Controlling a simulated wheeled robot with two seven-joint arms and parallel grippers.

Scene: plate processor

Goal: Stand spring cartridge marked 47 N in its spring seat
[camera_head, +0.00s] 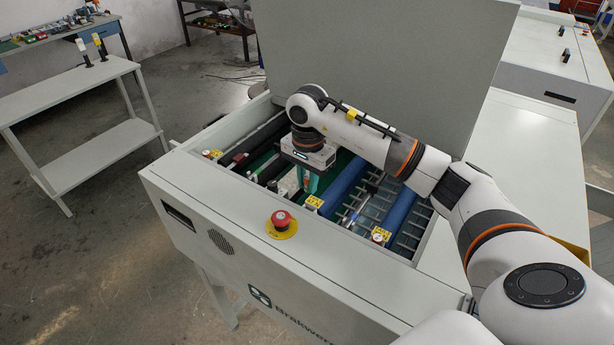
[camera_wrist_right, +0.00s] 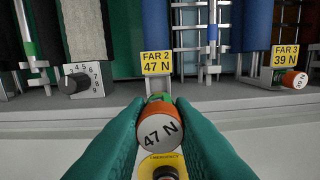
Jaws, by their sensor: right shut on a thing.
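My right gripper (camera_wrist_right: 160,112) has green fingers shut on the spring cartridge marked 47 N (camera_wrist_right: 160,132). The cartridge has an orange band, and its round end with the 47 N marking faces the wrist camera. In the wrist view it is in front of the yellow label FAR 2 47 N (camera_wrist_right: 157,62). The spring seat by that label is largely hidden by the cartridge and fingers, so I cannot tell whether they touch. In the head view the right gripper (camera_head: 312,182) points down over the near side of the open machine. My left gripper is not in view.
A cartridge marked 39 N (camera_wrist_right: 293,81) sits by the FAR 3 label (camera_wrist_right: 285,56). A numbered dial (camera_wrist_right: 78,82) is at left. The red emergency button (camera_head: 281,217) stands on the machine's near ledge. Rollers (camera_head: 345,183) and the raised lid (camera_head: 385,70) lie beyond.

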